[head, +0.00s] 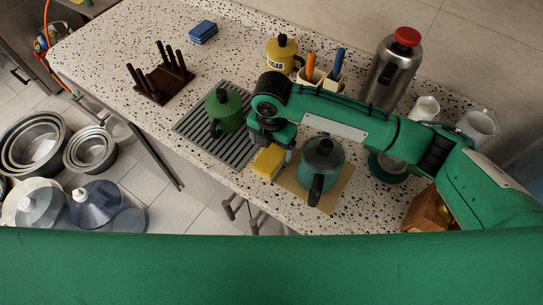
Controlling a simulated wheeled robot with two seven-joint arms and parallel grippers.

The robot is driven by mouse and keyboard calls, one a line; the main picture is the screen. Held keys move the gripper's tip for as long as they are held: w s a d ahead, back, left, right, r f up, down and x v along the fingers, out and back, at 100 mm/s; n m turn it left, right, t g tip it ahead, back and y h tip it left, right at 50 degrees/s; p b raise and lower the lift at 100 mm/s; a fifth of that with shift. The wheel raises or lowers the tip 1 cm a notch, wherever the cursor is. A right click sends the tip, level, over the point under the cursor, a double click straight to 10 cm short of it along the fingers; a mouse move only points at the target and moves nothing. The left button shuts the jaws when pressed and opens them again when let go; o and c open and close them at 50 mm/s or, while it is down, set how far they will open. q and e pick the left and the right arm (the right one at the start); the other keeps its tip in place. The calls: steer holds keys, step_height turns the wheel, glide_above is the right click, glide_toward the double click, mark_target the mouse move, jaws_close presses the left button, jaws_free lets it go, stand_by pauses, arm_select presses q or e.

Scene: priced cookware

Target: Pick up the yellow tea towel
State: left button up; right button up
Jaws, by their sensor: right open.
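The yellow tea towel (267,163) looks like a small folded block. It lies at the front edge of the speckled counter (215,180), between the grey ribbed drainer and a wooden board. My right arm reaches in from the right, and my right gripper (279,149) points down just above the towel. Its jaws are open, and part of them is hidden by my wrist. I cannot tell whether a fingertip touches the towel. My left gripper is not in view.
A dark green kettle (322,160) stands on the board (338,196) close right of the towel. A green pot (223,109) stands on the drainer (190,128) to the left. A steel flask (391,72) stands behind my arm.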

mark_target(271, 156)
steer(key=f, duration=0.1)
steer(key=f+p, duration=0.2)
steer(key=f, duration=0.1)
steer(key=shift+s+a, duration=0.1)
steer(key=shift+s, duration=0.15)
steer(key=shift+f, duration=0.55)
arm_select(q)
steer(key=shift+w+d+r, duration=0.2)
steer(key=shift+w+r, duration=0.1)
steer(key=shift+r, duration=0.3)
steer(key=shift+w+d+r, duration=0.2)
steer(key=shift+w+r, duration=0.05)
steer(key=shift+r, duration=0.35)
arm_select(e)
steer(key=c, duration=1.1)
